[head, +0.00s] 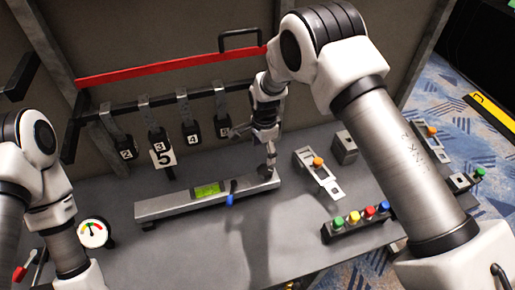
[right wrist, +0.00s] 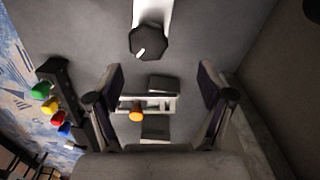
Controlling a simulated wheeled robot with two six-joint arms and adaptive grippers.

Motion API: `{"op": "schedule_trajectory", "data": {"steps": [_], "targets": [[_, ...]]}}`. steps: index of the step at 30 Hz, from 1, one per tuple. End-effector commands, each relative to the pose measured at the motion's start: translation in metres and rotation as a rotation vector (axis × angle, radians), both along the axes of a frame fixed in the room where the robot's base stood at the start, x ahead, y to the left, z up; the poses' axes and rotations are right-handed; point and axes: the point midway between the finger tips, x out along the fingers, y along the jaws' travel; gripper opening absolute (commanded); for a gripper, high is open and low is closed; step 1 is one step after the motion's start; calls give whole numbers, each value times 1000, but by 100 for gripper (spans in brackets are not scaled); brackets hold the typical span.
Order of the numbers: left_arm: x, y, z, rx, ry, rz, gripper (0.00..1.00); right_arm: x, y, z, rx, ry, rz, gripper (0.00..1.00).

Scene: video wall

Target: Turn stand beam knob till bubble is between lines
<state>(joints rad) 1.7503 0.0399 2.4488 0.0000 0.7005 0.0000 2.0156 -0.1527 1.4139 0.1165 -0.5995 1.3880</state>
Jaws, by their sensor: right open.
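The grey stand beam (head: 165,206) lies on the bench in the middle of the head view. Its green level window (head: 207,190) shows, but the bubble and lines are too small to tell apart. The black knob is at the beam's right end; in the right wrist view the knob (right wrist: 149,42) has a white pointer mark slanting to the lower left. My right gripper (head: 256,148) is above that end, open and empty. In the right wrist view the fingers of this gripper (right wrist: 160,72) are spread, and the knob lies beyond the fingertips, apart from them. My left gripper is out of view.
A blue-tipped lever (head: 230,195) stands by the beam's front. Numbered tags (head: 163,156) hang behind it. A row of coloured buttons (head: 355,219) and a bracket with an orange knob (head: 317,163) are to the right. A round gauge (head: 93,232) is at left.

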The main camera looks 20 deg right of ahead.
Motion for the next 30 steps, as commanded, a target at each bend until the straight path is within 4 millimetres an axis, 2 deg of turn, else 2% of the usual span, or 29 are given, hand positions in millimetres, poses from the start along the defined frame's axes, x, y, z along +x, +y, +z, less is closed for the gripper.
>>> {"op": "schedule_trajectory", "data": {"steps": [5,12,16,22,26,27,30], "targets": [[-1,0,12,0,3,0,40,-2,0,-22,0,5,1,80],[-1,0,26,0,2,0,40,-2,0,-66,1,2,2,80],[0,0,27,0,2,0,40,-2,0,-76,0,1,2,80],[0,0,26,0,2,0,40,-2,0,-77,0,1,2,80],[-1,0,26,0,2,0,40,-2,0,-77,0,1,2,34],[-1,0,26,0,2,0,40,-2,0,-77,0,1,2,20],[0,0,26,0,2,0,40,-2,0,-78,1,2,2,18]]}}
